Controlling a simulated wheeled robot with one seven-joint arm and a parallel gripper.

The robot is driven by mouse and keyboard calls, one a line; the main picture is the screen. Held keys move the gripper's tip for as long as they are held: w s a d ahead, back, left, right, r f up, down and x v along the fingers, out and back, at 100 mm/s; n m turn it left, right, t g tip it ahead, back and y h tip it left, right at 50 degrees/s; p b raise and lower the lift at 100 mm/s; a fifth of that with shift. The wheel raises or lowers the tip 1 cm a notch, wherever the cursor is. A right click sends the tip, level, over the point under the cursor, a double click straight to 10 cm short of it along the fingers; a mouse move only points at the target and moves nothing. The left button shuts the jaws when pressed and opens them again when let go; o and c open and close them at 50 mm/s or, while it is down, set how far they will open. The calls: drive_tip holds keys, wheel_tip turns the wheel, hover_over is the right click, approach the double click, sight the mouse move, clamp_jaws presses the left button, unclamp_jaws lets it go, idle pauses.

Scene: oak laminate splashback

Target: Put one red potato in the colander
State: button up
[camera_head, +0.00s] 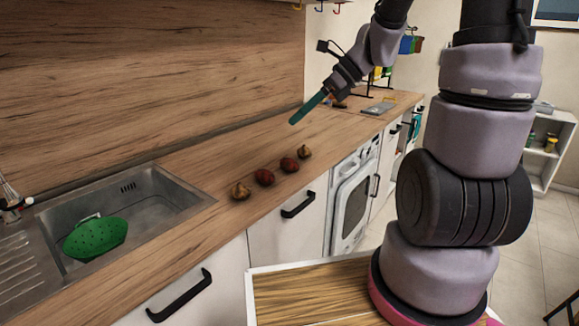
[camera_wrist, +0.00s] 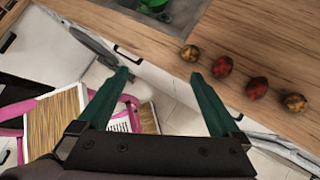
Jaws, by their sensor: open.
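Two red potatoes lie on the wooden counter in a row between two brownish-yellow round items. In the head view one red potato (camera_head: 264,177) is left of the other red potato (camera_head: 289,164). The wrist view shows them too, one red potato (camera_wrist: 222,67) and another red potato (camera_wrist: 257,88). The green colander (camera_head: 95,238) sits tilted in the sink basin; part of it shows at the top of the wrist view (camera_wrist: 155,4). My gripper (camera_head: 292,123) is above the counter, apart from the potatoes. Its green fingers (camera_wrist: 158,82) are spread and empty.
A brownish-yellow item (camera_head: 241,191) lies at the row's left end and another (camera_head: 304,152) at its right end. The metal sink (camera_head: 165,195) is to the left, with a tap (camera_head: 12,203). The counter behind the row is clear. An oven (camera_head: 352,200) is below.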

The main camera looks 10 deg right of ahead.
drive_tip(key=w+f+m+t+y, duration=0.1)
drive_tip(key=w+f+m+y, duration=0.2)
drive_tip(key=w+f+m, duration=0.55)
drive_tip(key=m+t+h, duration=0.2)
drive_tip(key=m+t, duration=0.9)
drive_tip(key=m, duration=1.8)
approach(295, 166)
drive_tip(key=x, duration=0.6)
drive_tip(key=shift+a+f, duration=0.2)
drive_tip(key=shift+f, duration=0.05)
drive_tip(key=shift+d+x, duration=0.2)
drive_tip(key=shift+x, duration=2.65)
drive_tip(key=shift+w+r, duration=0.2)
drive_tip(key=shift+c, duration=0.3)
clamp_jaws()
